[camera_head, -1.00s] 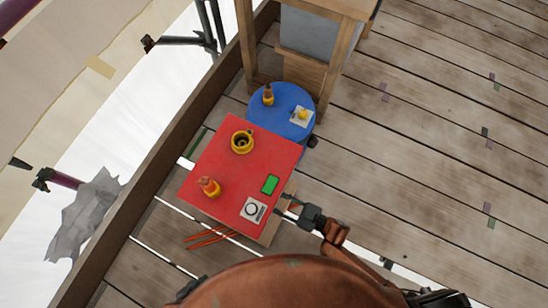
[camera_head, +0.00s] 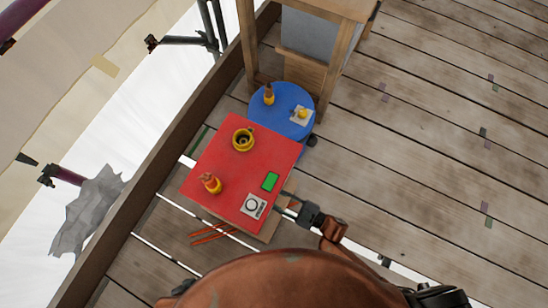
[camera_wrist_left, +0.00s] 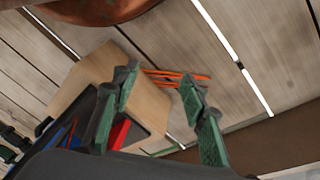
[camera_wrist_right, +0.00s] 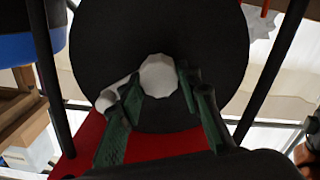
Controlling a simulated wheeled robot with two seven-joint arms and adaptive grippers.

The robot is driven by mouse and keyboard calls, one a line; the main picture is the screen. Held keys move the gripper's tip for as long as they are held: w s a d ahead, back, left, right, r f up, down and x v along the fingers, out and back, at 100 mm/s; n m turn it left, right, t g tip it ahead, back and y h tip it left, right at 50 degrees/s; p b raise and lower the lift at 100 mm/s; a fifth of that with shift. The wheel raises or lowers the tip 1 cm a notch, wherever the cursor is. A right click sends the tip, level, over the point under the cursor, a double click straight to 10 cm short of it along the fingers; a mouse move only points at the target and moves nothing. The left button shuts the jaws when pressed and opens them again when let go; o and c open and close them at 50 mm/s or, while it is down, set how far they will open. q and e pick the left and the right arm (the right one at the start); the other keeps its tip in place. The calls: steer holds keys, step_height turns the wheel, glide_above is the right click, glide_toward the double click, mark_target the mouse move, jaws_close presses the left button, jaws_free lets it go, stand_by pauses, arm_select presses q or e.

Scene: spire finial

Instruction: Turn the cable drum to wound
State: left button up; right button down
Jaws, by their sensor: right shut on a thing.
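The cable drum appears to be the large black disc (camera_wrist_right: 225,35) filling the middle of the right wrist view. A pale faceted knob (camera_wrist_right: 159,75) stands out at its front, with a pale rounded piece to its lower left. My right gripper (camera_wrist_right: 168,88) is shut on the pale knob, its green fingers on either side. In the head view, my right gripper (camera_head: 302,213) is beside the right edge of the red tabletop (camera_head: 225,160); the drum cannot be made out there. My left gripper (camera_wrist_left: 157,80) is open and empty, with its fingers well apart above the plank floor.
Yellow-based items, a green block (camera_head: 270,181) and a pale panel with a ring (camera_head: 253,206) are on the red tabletop. A round blue table (camera_head: 275,125) stands behind it. Orange sticks (camera_wrist_left: 170,75) lie on the floor near a wooden board (camera_wrist_left: 140,100). Open planks lie right.

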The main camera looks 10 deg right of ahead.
steer(key=shift+n, duration=1.2)
steer(key=shift+f, duration=0.1)
steer(key=c, duration=1.4)
jaws_free()
steer(key=v, duration=1.2)
steer(key=shift+c, duration=0.6)
